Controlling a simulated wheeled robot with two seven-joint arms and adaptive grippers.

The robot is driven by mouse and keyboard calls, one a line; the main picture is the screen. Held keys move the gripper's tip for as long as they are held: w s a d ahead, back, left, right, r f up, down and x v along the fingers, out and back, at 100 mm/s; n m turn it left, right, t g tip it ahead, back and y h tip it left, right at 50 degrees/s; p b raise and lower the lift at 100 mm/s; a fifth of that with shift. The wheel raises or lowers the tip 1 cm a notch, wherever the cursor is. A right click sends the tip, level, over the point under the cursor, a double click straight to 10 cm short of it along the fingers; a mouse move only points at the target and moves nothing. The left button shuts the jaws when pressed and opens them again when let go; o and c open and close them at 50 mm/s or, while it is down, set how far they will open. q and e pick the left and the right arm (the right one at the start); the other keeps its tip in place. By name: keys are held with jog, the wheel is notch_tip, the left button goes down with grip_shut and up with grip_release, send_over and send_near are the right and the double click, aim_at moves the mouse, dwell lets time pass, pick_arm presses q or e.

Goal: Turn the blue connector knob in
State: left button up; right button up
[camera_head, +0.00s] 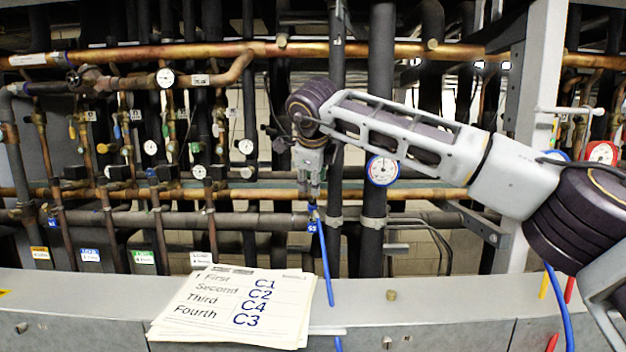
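The blue connector knob (313,217) is at the middle of the view, in front of the dark pipes. A blue hose (324,262) runs down from it past the paper sheets to the ledge. My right gripper (313,192) reaches in from the right and points down at the connector. Its fingertips are at or just above the top of the blue part. The fingers are small and dark here, so I cannot tell whether they are closed on it. My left gripper is not in view.
Paper sheets (240,306) listing an order lie on the grey ledge (440,308). A blue-rimmed gauge (382,170) and a red gauge (601,153) are to the right. Copper pipes, valves and small gauges fill the left. A white post (542,90) stands behind my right arm.

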aim_at(313, 201)
jog(key=shift+w+f, duration=0.1)
dwell(0.3)
jog(key=shift+x, duration=2.6)
jog(key=shift+p+x, duration=0.4)
jog(key=shift+x, duration=1.15)
jog(key=shift+w+f, duration=0.1)
jog(key=shift+w, duration=0.15)
jog(key=shift+s+n+p, duration=0.1)
jog(key=shift+n+p, duration=0.9)
jog(key=shift+p, duration=0.2)
jog(key=shift+n+p, duration=0.8)
jog(key=shift+p, duration=0.15)
jog(key=n+p, duration=0.2)
jog(key=n, duration=0.1)
jog(key=shift+n+p, duration=0.3)
jog(key=shift+n, duration=0.1)
jog(key=shift+n+p, duration=0.65)
jog(key=shift+n, duration=0.35)
